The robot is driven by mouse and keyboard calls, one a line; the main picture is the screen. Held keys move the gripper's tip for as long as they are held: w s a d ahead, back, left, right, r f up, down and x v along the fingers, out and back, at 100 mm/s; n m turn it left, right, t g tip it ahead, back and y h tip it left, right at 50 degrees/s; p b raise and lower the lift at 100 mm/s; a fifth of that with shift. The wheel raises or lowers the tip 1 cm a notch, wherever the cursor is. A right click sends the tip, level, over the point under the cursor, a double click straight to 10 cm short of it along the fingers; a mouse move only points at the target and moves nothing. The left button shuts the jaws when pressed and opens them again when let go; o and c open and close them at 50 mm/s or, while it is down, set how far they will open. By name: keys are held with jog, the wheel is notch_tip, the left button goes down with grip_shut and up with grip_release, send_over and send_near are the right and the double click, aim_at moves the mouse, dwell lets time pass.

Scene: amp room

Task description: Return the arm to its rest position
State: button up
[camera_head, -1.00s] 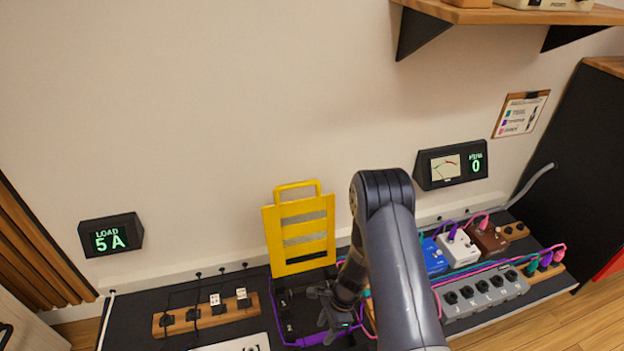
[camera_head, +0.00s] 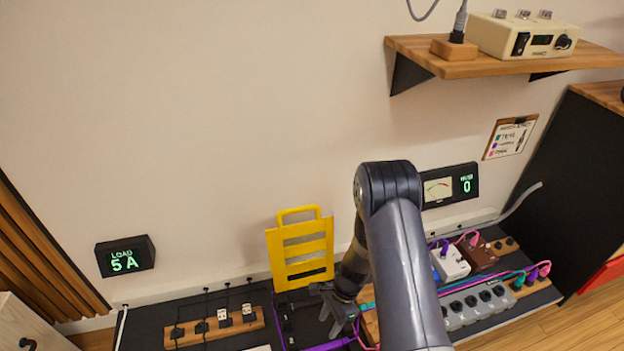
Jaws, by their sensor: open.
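My gripper (camera_head: 341,318) is at the lower middle, pointing down over the dark bench top, with its jaws apart. I see nothing held between them. My arm reaches in from the bottom edge and bends down to the gripper. It hides part of the bench and part of the blue pedal behind it. A purple cable (camera_head: 330,345) and a teal plug (camera_head: 366,307) lie close by the gripper; whether they touch it I cannot tell.
A yellow slatted panel (camera_head: 301,252) stands just left of the gripper. A wooden strip with plugs (camera_head: 214,327) lies further left. Pedals (camera_head: 451,262) and a grey socket strip (camera_head: 474,306) are right of my arm. A wooden shelf (camera_head: 490,66) juts out above right.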

jog(key=d+r+n+h+p, duration=0.1)
jog(key=d+r+n+p, duration=0.2)
jog(key=r+p, duration=0.7)
jog(key=shift+w+d+r+n+g+p, duration=0.2)
jog(key=shift+w+r+n+g+p, duration=0.2)
jog(key=shift+r+n, duration=0.85)
jog(key=shift+s+r, duration=0.1)
jog(key=shift+r, duration=0.1)
